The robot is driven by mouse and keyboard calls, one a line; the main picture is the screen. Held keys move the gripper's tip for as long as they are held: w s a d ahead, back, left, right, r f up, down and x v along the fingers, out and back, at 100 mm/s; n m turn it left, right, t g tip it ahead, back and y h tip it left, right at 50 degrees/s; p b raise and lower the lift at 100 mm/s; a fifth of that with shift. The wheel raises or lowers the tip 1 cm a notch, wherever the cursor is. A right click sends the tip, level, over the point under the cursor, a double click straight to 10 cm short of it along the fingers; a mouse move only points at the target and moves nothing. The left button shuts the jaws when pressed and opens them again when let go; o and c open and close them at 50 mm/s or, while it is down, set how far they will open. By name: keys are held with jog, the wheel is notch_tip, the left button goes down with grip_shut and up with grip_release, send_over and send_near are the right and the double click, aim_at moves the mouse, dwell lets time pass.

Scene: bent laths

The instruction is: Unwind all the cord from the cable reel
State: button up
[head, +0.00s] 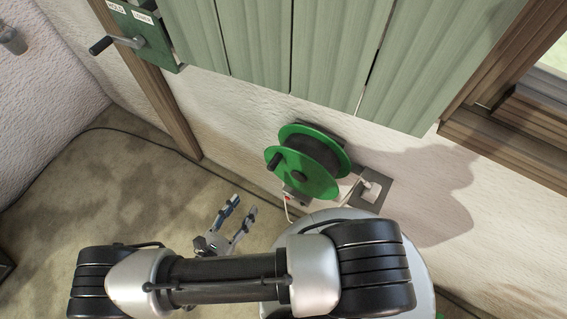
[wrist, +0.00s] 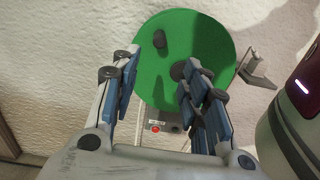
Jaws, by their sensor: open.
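The cable reel (head: 306,160) is mounted on the white wall, with green round flanges and dark cord wound between them. A dark crank knob (head: 273,161) sticks out from its front flange. In the wrist view the green flange (wrist: 186,60) faces me, with the knob (wrist: 159,39) at its upper left. My gripper (head: 242,207) is open and empty, below and left of the reel in the head view. In the wrist view its fingers (wrist: 160,88) are spread in front of the flange's lower part, and the knob lies beyond them. How much cord is wound is partly hidden by the flange.
A box with a red button (wrist: 155,128) sits under the reel. A wall socket plate (head: 371,190) with a pale cable is right of it. Green slatted panels (head: 330,50) hang above. A green crank box (head: 130,35) is at upper left.

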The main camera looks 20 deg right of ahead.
aim_at(273, 164)
jog(key=b+x, duration=0.1)
jog(key=x, duration=1.6)
jog(key=shift+c, duration=0.2)
grip_shut()
